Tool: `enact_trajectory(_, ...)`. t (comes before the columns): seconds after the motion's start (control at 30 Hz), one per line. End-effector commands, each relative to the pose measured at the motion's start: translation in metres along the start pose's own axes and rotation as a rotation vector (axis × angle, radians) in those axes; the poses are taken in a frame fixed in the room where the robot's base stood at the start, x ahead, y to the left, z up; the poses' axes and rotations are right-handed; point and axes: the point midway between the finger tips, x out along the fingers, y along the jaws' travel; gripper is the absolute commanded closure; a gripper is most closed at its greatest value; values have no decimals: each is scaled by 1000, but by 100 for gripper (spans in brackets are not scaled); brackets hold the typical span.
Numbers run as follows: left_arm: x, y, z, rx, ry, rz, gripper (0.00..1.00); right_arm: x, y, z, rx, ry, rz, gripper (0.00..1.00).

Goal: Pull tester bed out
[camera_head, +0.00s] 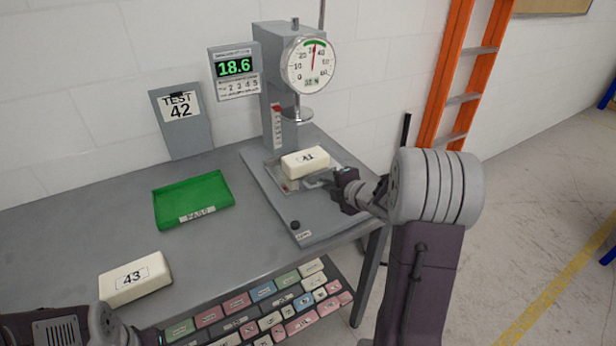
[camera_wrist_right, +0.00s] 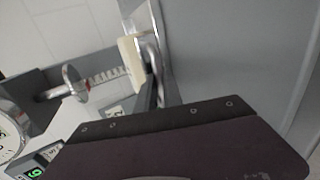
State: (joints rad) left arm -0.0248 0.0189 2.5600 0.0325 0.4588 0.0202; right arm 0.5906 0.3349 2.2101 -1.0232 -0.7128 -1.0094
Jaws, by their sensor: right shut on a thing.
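The tester (camera_head: 273,75) stands at the back of the bench, with a round dial and a round press plate (camera_head: 297,114). Its bed (camera_head: 286,185) is a small metal tray on the grey base, forward of the plate. The cream foam block 41 (camera_head: 305,161) lies on the bed; a pale block also shows in the right wrist view (camera_wrist_right: 131,62). My right gripper (camera_head: 322,183) is shut on the bed's front edge or handle, just in front of the block; the jaws partly hide the exact contact. My left arm shows at the lower left, its gripper out of view.
A green tray (camera_head: 194,200) lies empty left of the tester. Foam block 43 (camera_head: 135,278) lies at the bench's front left. A TEST 42 board (camera_head: 181,120) and an 18.6 display (camera_head: 234,72) stand behind. Several coloured blocks fill a rack (camera_head: 262,322) below the front edge.

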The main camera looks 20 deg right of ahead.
Motion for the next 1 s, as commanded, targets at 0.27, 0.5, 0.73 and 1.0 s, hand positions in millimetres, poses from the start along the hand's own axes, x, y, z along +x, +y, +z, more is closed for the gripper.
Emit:
enact_trajectory(0.27,2,0,0,0,0,0,64,-23,-12,1,1,-2,-2,100)
enact_trajectory(0.5,2,0,0,0,0,0,64,-43,-21,1,2,-2,-2,100)
enact_trajectory(0.73,1,0,0,0,0,0,64,-62,-30,1,1,-3,-2,100)
enact_trajectory(1.0,0,0,0,0,0,0,64,-84,-40,1,2,-3,-2,100)
